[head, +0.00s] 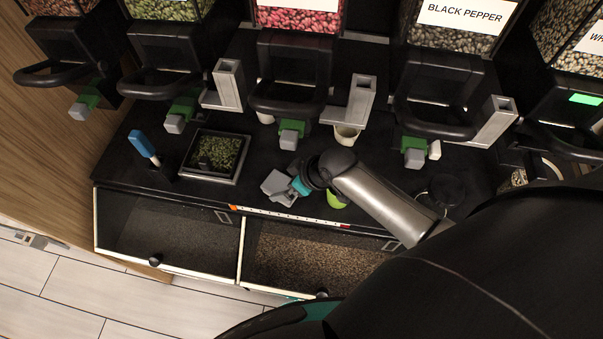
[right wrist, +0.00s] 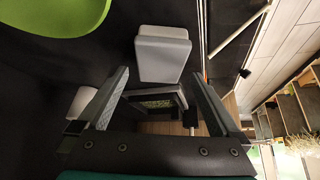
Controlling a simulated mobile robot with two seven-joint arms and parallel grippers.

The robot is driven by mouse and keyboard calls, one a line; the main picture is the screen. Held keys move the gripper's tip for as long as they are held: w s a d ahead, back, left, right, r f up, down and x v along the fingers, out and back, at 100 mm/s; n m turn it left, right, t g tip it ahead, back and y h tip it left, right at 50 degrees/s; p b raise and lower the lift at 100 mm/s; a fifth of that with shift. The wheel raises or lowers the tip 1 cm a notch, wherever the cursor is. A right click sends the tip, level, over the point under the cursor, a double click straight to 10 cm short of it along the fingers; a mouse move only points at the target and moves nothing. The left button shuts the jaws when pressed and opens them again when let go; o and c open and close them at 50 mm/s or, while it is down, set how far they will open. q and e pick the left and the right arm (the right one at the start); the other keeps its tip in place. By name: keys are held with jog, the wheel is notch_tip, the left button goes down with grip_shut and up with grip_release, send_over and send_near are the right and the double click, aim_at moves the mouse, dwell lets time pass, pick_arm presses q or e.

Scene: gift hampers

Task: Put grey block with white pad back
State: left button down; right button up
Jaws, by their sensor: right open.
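A grey block with a paler pad on top (right wrist: 162,55) shows in the right wrist view, just beyond my right fingertips and roughly centred between them. In the head view, a grey shape (head: 275,183) at the gripper's front looks like this block, though it merges with the grey fingers. My right gripper (right wrist: 155,76) is open, with a gap between its fingers; in the head view it (head: 283,192) is low over the black counter. Whether the fingers touch the block I cannot tell. My left gripper is not in view.
A square tray of green herbs (head: 238,158) and a blue-handled tool (head: 145,146) are left of the gripper. A lime green cup (head: 336,200) sits close under my right arm. Dispensers with handles (head: 290,104) line the back. Two framed bins (head: 242,250) lie along the front edge.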

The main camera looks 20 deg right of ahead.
jog(key=p+v, duration=0.1)
jog(key=v, duration=0.8)
jog(key=shift+r+p, duration=0.15)
jog(key=shift+p, duration=0.2)
jog(key=shift+s, duration=0.1)
